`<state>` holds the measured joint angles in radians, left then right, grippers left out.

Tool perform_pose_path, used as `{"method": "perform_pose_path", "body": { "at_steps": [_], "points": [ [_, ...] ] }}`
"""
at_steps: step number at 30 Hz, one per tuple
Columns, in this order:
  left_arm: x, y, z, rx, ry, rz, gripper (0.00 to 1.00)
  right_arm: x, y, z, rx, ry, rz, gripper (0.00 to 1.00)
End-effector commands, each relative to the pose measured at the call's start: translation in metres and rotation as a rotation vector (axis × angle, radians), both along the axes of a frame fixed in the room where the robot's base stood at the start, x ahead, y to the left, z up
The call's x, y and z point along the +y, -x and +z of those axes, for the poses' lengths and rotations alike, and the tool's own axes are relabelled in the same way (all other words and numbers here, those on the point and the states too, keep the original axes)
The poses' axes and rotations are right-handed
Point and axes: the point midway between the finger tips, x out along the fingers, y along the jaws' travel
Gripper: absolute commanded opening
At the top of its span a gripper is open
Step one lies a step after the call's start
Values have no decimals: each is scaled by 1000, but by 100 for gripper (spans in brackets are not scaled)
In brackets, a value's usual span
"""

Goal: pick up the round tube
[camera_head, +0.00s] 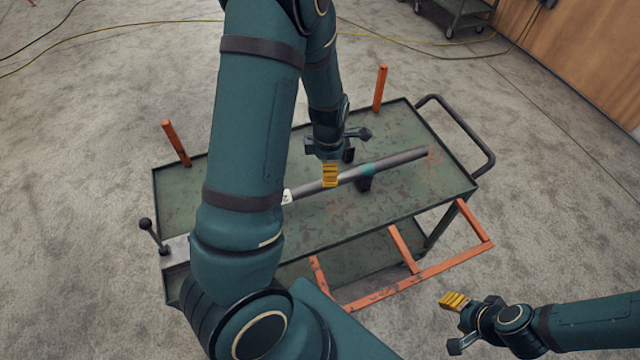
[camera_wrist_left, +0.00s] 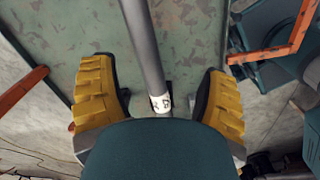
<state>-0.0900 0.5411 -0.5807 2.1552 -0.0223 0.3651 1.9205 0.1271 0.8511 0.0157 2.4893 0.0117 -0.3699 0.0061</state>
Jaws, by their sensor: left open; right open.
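The round tube (camera_head: 405,157) is a long grey pipe lying slantwise above the green cart top, with a teal band and a white label near its left end. My left gripper (camera_head: 337,166) is open over the tube's left part. In the left wrist view, the tube (camera_wrist_left: 146,45) runs between the two spread yellow finger pads, with a gap on each side. The white label (camera_wrist_left: 160,103) shows just above my dark wrist part, which hides what lies below. My right gripper (camera_head: 455,322) is open and empty, off the cart at the lower right.
The green cart (camera_head: 440,185) has raised rims, orange posts (camera_head: 380,88) at the back, an orange frame (camera_head: 420,275) along the front and a dark handle (camera_head: 487,140) at right. A dark support (camera_head: 364,184) is under the tube. My left arm hides the cart's left middle.

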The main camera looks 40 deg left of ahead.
Motion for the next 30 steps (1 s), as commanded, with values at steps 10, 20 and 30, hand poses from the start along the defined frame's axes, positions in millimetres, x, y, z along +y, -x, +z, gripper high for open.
{"method": "perform_pose_path", "body": {
  "at_steps": [10,20,30],
  "points": [
    [33,2,20,30,-15,360,75,0,0,-2,0,0,0,47],
    [33,2,-40,31,-14,362,75,1,6,-19,13,-2,9,47],
    [32,1,-63,29,-14,359,75,1,8,-24,17,-4,13,47]
  ]
}}
